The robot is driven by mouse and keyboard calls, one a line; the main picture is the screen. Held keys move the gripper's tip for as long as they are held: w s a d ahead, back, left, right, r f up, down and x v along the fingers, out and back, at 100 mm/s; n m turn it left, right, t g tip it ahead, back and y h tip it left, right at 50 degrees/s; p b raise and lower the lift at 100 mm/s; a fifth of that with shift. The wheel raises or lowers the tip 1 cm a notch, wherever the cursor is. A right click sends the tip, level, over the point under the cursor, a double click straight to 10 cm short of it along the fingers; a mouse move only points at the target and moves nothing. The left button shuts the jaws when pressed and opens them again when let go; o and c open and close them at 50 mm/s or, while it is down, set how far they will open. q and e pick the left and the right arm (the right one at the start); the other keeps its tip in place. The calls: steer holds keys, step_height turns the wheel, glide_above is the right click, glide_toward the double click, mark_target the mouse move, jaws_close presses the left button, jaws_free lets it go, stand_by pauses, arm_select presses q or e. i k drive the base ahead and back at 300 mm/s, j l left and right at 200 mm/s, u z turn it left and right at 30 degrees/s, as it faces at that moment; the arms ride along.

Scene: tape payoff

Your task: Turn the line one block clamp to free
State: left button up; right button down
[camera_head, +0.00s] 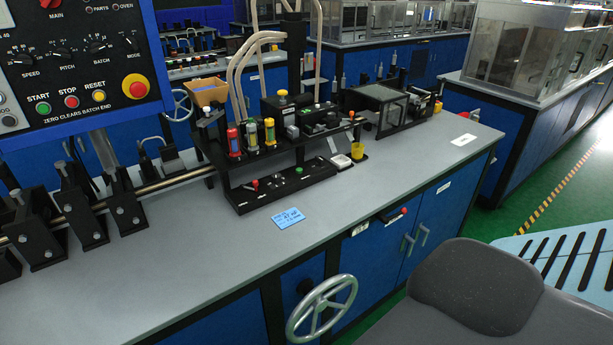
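No gripper of mine is in view. A workbench (300,247) with a grey top carries a black fixture (283,191) with small knobs and a red-tipped lever (252,185) on its front panel. Black clamp-like blocks (80,215) with bolts sit along a metal rail (170,181) at the left. Which part is the line one block clamp, and its position, I cannot tell at this size.
A control panel (75,70) with coloured buttons fills the upper left. A blue card (293,217) lies on the bench. The front benchtop is mostly clear. Green floor (520,205) shows at right.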

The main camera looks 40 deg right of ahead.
mark_target(319, 162)
steer(key=z, duration=1.1)
